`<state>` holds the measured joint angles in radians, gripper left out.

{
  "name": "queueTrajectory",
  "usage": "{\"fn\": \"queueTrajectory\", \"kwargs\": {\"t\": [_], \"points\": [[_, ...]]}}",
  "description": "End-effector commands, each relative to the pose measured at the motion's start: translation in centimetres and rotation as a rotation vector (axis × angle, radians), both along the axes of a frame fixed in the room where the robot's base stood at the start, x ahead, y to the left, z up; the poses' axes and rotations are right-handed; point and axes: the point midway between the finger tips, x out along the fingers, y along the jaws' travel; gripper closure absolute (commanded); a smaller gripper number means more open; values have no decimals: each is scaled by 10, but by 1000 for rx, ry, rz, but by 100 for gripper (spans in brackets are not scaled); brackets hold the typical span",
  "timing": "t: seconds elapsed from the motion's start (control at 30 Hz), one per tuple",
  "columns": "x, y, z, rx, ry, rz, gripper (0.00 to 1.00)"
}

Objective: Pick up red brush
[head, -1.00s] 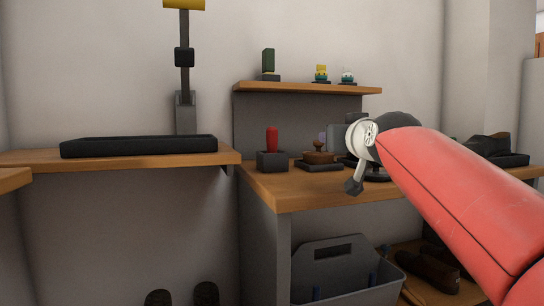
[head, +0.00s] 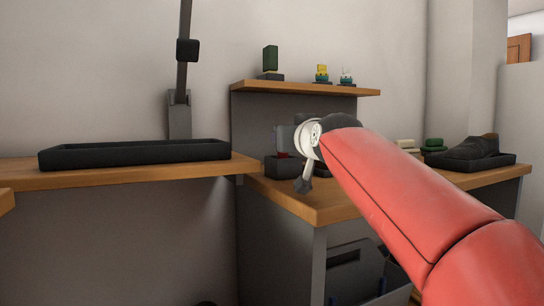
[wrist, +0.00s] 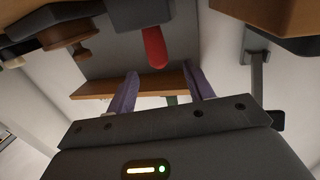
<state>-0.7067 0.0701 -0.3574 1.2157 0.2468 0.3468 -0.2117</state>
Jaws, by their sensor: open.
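The red brush (wrist: 155,47) shows in the wrist view as a rounded red handle sticking out of a dark block holder (wrist: 125,14). In the head view only a small red part of the brush (head: 282,155) shows above the holder (head: 275,170) on the wooden bench; my gripper hides the rest. My gripper (wrist: 162,84) is open, its two purple fingers apart with nothing between them. In the wrist view the handle's end lies just beyond the gap between the fingertips, apart from both.
A brown wooden brush (wrist: 65,30) lies on a dark base beside the holder. A shelf (head: 300,88) with small items is above the bench. A black tray (head: 135,152) sits on the left shelf; a dark shoe (head: 470,147) is at right. A grey tote (head: 355,275) is below.

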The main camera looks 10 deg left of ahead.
Motion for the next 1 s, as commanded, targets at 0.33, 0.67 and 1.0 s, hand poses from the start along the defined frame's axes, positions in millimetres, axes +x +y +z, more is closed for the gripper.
{"fn": "queueTrajectory", "kwargs": {"t": [0.33, 0.67, 1.0], "points": [[37, 15, 0, -1, 0, -2, 48], [68, 29, 1, -1, 0, 0, 48], [68, 29, 0, -1, 0, 0, 65]]}}
